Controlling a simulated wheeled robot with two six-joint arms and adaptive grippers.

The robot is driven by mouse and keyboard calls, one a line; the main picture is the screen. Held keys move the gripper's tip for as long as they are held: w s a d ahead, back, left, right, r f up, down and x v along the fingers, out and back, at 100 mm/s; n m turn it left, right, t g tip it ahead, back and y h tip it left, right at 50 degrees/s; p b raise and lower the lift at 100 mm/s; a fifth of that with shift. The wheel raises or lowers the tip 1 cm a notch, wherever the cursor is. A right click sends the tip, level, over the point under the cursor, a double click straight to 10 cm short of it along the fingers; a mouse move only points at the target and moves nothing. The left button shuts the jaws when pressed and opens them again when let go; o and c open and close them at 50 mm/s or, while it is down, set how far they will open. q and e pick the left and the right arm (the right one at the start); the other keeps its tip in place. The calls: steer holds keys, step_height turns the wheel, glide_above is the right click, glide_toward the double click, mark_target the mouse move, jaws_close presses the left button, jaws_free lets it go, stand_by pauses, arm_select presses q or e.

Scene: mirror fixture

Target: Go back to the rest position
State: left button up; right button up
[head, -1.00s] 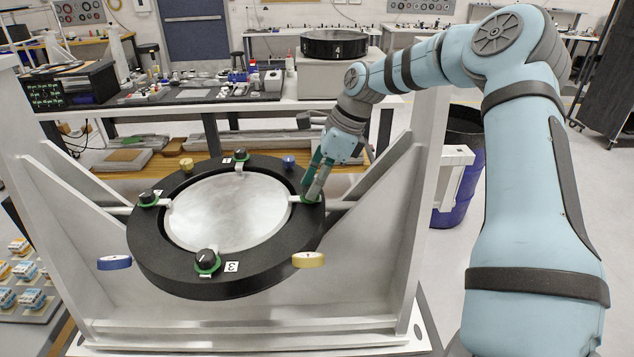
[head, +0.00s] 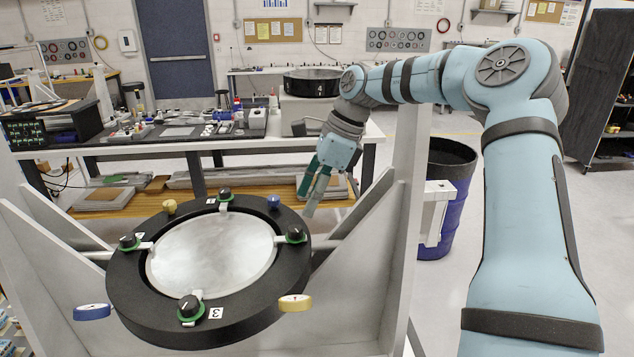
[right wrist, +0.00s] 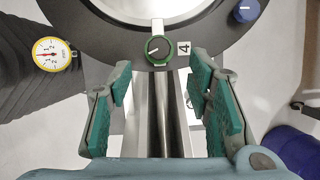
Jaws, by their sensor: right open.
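The mirror fixture is a black ring (head: 130,311) with a round silvery mirror (head: 211,256) in its middle, held in a light grey frame (head: 385,235). Several black knobs with green bases sit around the ring. My right gripper (head: 312,192) is open and empty, above and just beyond the right-hand knob (head: 295,234), apart from it. In the right wrist view my open fingers (right wrist: 163,103) stand either side of a gap, with the knob (right wrist: 158,48) beside the label 4 beyond them. My left gripper is not in view.
A workbench (head: 180,144) with small items stands behind. A blue bin (head: 445,200) stands to the right of the frame. Open floor lies at the far right.

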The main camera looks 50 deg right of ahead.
steer(key=v, duration=0.5)
steer(key=shift+r, duration=0.1)
steer(key=shift+w, duration=0.1)
